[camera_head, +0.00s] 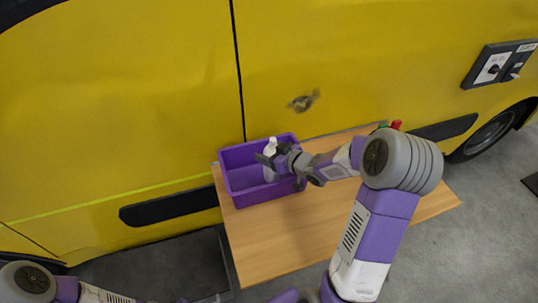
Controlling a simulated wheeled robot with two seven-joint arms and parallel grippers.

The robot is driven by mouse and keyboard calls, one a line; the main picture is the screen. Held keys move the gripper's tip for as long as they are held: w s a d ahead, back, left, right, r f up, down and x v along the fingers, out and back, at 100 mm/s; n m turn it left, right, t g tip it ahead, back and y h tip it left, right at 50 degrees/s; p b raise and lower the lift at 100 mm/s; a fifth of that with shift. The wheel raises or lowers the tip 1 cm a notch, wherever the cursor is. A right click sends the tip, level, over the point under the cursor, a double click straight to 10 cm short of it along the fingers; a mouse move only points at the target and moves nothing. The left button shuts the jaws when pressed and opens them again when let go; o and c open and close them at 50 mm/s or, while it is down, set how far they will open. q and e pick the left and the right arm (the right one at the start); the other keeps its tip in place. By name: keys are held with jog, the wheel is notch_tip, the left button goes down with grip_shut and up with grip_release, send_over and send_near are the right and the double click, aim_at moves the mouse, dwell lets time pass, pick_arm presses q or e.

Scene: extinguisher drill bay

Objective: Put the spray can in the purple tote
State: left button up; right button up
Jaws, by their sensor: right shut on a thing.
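The purple tote (247,194) stands on the left part of the wooden table, against the yellow vehicle. My right gripper (268,159) reaches in from the right and is shut on the white spray can (271,146). The can is roughly upright over the tote's opening, with its lower part inside the tote's outline. I cannot tell whether the can touches the tote's floor. The gripper's fingers hide the can's middle. My left arm shows only at the bottom left edge; its gripper is out of view.
The wooden table (270,245) is bare in front of the tote. A red object (396,124) and a green object (383,125) show at the table's back right, mostly hidden by my right arm. The yellow vehicle (150,90) closes off the back. Grey floor lies to the right.

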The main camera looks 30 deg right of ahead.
jog(key=shift+f, duration=0.15)
jog(key=o, duration=0.9)
jog(key=shift+f, duration=0.2)
jog(key=shift+c, duration=0.2)
jog(key=o, duration=0.4)
jog(key=shift+r, duration=0.1)
jog(key=shift+o, duration=0.2)
